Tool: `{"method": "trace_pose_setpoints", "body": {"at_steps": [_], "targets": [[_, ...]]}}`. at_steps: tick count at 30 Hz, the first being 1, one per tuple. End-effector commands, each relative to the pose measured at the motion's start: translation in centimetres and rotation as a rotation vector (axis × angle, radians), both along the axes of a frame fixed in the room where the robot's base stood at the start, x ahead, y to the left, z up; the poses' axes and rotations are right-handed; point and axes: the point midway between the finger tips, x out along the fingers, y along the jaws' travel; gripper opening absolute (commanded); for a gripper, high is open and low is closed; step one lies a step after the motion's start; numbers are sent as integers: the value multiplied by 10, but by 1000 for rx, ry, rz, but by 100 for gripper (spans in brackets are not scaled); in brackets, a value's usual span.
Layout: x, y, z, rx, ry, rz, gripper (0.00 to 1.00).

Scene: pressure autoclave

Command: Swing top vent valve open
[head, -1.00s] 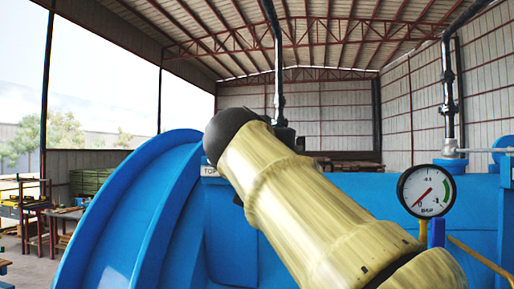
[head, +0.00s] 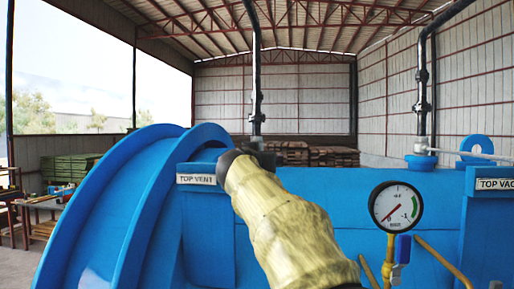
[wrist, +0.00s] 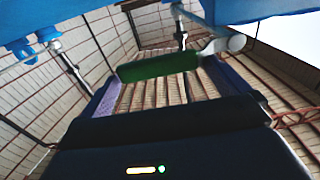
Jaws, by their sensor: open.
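The top vent valve's green handle (wrist: 158,66) shows in the wrist view, with a pale metal lever and a round knob at its right end. My gripper (wrist: 162,86) is open, and the handle lies across the space at its fingertips. I cannot tell whether a finger touches it. In the head view, the "TOP VENT" label (head: 196,179) is on the blue vessel (head: 340,185), left of my yellow-sleeved arm. The dark vent pipe (head: 256,90) rises behind the arm. The arm hides the handle and my gripper there.
A pressure gauge (head: 396,206) stands at the right, near my arm, with a blue-handled valve (head: 403,248) beside it. A "TOP VAC" label (head: 496,184) and another pipe (head: 422,90) are farther right. Stacked wood (head: 320,155) lies far behind.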

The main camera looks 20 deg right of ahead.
Motion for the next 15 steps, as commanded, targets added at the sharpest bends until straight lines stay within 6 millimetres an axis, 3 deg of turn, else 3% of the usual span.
{"method": "trace_pose_setpoints", "body": {"at_steps": [6, 15], "targets": [[18, -15, 2, -1, 0, -4, 100], [19, -17, 0, -1, -2, -6, 100]]}}
